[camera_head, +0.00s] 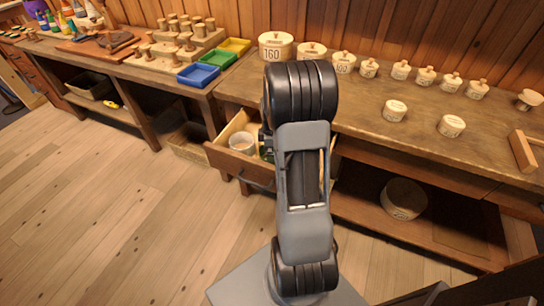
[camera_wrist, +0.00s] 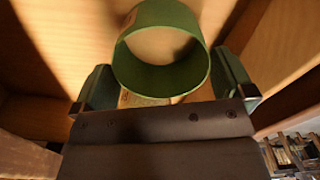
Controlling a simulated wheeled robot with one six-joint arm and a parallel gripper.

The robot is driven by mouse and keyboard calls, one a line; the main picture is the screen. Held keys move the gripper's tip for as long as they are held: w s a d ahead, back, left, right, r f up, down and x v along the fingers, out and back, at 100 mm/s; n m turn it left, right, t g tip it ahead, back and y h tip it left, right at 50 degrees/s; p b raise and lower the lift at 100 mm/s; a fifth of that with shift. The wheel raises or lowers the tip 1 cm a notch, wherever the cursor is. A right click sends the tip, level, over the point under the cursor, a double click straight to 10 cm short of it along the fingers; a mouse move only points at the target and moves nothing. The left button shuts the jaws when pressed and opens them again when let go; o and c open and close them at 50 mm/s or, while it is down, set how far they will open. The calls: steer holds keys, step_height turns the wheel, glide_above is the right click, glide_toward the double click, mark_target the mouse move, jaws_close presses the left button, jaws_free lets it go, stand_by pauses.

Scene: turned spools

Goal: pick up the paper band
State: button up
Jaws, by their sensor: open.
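A green band (camera_wrist: 160,80), an open ring, is in the wrist view inside a wooden drawer; I take it to be the paper band. My gripper (camera_wrist: 168,86) is open, with one finger on each side of the band. I cannot tell whether either finger touches it. In the head view, the drawer (camera_head: 222,160) is pulled out under the bench, and a sliver of green (camera_head: 265,152) shows beside my arm. My arm hides most of the gripper there.
A whitish round container (camera_head: 242,142) is in the drawer, left of my arm. Drawer walls (camera_wrist: 285,45) rise close around the gripper in the wrist view. Several lidded, labelled round boxes (camera_head: 276,46) stand on the bench (camera_head: 440,90) above. The floor (camera_head: 110,200) at left is clear.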

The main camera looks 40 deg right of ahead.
steer(key=shift+f, duration=2.2)
steer(key=shift+c, duration=0.3)
steer(key=shift+r, duration=0.1)
steer(key=c, duration=0.5)
